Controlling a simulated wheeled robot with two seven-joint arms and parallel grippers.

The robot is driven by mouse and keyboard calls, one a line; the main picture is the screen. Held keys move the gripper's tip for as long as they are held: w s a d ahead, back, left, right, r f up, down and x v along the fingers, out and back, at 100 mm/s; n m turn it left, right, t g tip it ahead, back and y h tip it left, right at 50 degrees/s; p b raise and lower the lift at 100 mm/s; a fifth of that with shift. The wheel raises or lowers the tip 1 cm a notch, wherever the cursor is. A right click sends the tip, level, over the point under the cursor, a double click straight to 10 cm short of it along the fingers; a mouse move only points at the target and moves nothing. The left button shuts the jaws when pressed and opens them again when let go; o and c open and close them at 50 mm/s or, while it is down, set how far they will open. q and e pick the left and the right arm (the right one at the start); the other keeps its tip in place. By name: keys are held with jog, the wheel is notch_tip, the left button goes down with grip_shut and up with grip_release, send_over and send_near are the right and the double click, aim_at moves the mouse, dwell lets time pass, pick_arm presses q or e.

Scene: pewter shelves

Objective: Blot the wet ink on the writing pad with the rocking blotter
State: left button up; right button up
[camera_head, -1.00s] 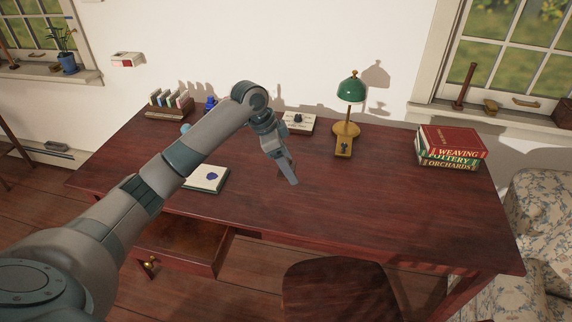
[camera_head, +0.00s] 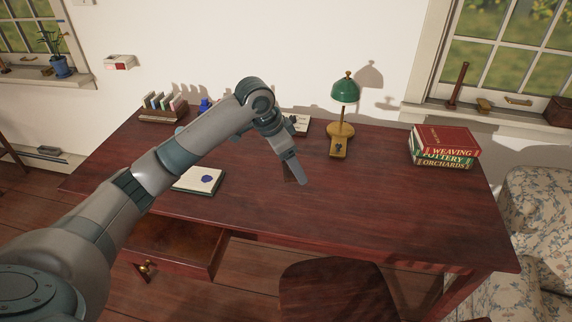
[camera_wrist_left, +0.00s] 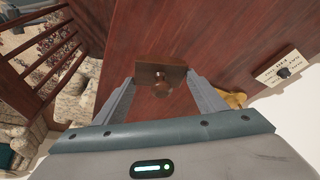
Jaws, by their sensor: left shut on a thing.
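The writing pad (camera_head: 187,184) lies on the desk, left of the middle in the head view, partly behind my left forearm. A dark blue wet ink blot (camera_head: 207,179) shows on its pale page. My left gripper (camera_head: 300,180) is over the middle of the desk, to the right of the pad. In the left wrist view a brown wooden block with a round knob, the rocking blotter (camera_wrist_left: 160,74), sits between the fingers, and the gripper is shut on it. In the head view the gripper mostly hides the blotter. My right gripper is not in view.
A green lamp (camera_head: 345,92) stands at the back of the desk (camera_head: 400,220). A stack of books (camera_head: 445,145) is at the right. A small card stand (camera_wrist_left: 284,68) with a dark knob lies at the back. A drawer (camera_head: 175,245) is open at the front, and a chair (camera_head: 330,290) stands before the desk.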

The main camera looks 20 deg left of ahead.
pick_arm(q)
jog(key=s+d+r+n+y, duration=0.1)
jog(key=s+d+r+n, duration=0.1)
jog(key=s+d+n, duration=0.1)
jog(key=s+d+r+n+t+y, duration=0.1)
jog(key=s+d+r+n, duration=0.2)
jog(key=s+n, duration=0.2)
jog(key=shift+s+d+r+y, duration=0.25)
jog(key=shift+s+y, duration=0.15)
jog(key=shift+s, duration=0.75)
jog(key=shift+s+a, duration=0.1)
jog(key=shift+a, duration=0.1)
